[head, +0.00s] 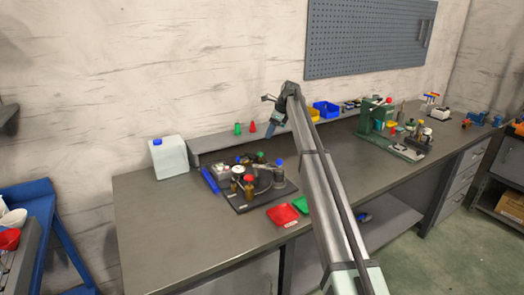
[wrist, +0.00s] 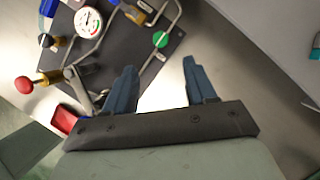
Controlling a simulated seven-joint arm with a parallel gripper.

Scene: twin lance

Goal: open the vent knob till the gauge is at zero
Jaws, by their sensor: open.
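A dark board (head: 262,200) on the bench carries a pipe rig with a white-faced gauge and several coloured knobs. In the wrist view the round gauge (wrist: 88,22) is at the upper left; its reading is too small to tell. I cannot tell which is the vent knob. My gripper (wrist: 160,78) is open and empty, its blue fingers apart and touching nothing. In the head view my gripper (head: 274,117) is raised above the bench behind the rig.
A red tray (head: 283,215) and a green tray (head: 301,204) lie in front of the board. A white jug (head: 169,157) stands at left. A green press (head: 375,118) stands farther right. The bench's left front is clear.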

